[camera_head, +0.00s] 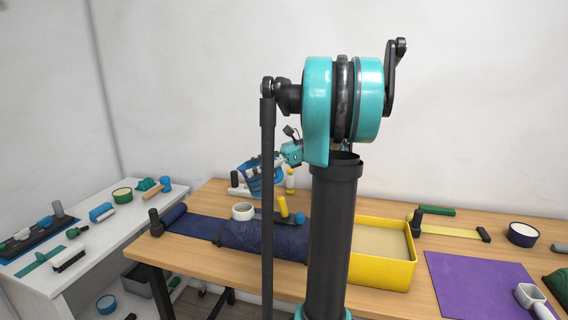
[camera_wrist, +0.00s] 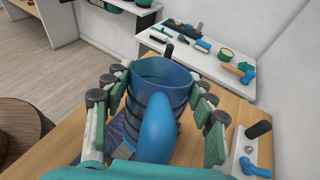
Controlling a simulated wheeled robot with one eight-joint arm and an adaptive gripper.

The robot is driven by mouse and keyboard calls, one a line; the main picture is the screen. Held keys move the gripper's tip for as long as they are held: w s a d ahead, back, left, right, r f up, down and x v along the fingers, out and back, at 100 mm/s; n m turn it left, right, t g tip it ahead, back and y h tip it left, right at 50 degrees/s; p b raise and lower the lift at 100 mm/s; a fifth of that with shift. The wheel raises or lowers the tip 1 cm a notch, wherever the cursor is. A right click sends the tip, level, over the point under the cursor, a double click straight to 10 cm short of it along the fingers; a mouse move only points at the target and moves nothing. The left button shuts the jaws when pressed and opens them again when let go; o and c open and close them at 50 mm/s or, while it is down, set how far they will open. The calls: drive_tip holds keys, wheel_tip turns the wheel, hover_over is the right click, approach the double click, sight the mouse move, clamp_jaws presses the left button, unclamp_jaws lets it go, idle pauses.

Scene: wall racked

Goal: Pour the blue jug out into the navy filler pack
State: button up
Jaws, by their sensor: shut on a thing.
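The blue jug (camera_wrist: 172,72) is between the fingers of my gripper (camera_wrist: 160,84) in the wrist view, its handle facing the camera and its open mouth up. Its contents cannot be made out. In the head view the jug (camera_head: 266,182) is held above the back of the wooden table, partly hidden by my arm. The navy filler pack (camera_head: 262,240) seems to be the dark blue padded bundle lying on the table, nearer the front and below the jug. My arm covers part of it. A strip of navy cloth also shows under the jug in the wrist view (camera_wrist: 116,136).
A yellow tray (camera_head: 408,272) stands right of the pack, with a purple mat (camera_head: 478,284) beyond. A roll of white tape (camera_head: 243,211) and a yellow-handled tool (camera_head: 283,207) lie behind the pack. A white bench (camera_head: 108,245) with tools stands left.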

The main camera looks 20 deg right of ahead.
sight(250, 183)
drive_tip(key=shift+d+f, duration=0.4)
drive_tip(key=shift+d, duration=0.1)
drive_tip(key=f+h, duration=0.1)
drive_tip(key=h, duration=0.1)
drive_tip(key=a+f+g+h, duration=0.1)
drive_tip(key=f+h, duration=0.3)
drive_tip(key=h, duration=0.1)
drive_tip(key=shift+w+a+f, duration=0.15)
drive_tip(key=shift+a+f, duration=0.05)
drive_tip(key=shift+a, duration=0.05)
drive_tip(key=shift+f+h, duration=0.3)
drive_tip(key=shift+h, duration=0.1)
drive_tip(key=shift+d, duration=0.1)
drive_tip(key=shift+w+a+r+g+h, duration=0.1)
drive_tip(key=shift+a+r+g+h, duration=0.2)
drive_tip(key=shift+h, duration=0.55)
drive_tip(key=shift+w+a+r+g+h, duration=0.15)
drive_tip(key=shift+a+h, duration=0.25)
drive_tip(key=shift+h, duration=0.45)
idle(0.6)
drive_tip(key=shift+w+a+r+g+h, duration=0.1)
drive_tip(key=shift+a+h, duration=0.15)
drive_tip(key=shift+h, duration=0.3)
drive_tip(key=shift+s+a+r+g+h, duration=0.15)
drive_tip(key=shift+a+h, duration=0.1)
drive_tip(key=shift+h, duration=0.35)
drive_tip(key=shift+w+a+g+h, duration=0.15)
drive_tip(key=shift+a+h, duration=0.1)
drive_tip(key=shift+h, duration=0.3)
idle(2.0)
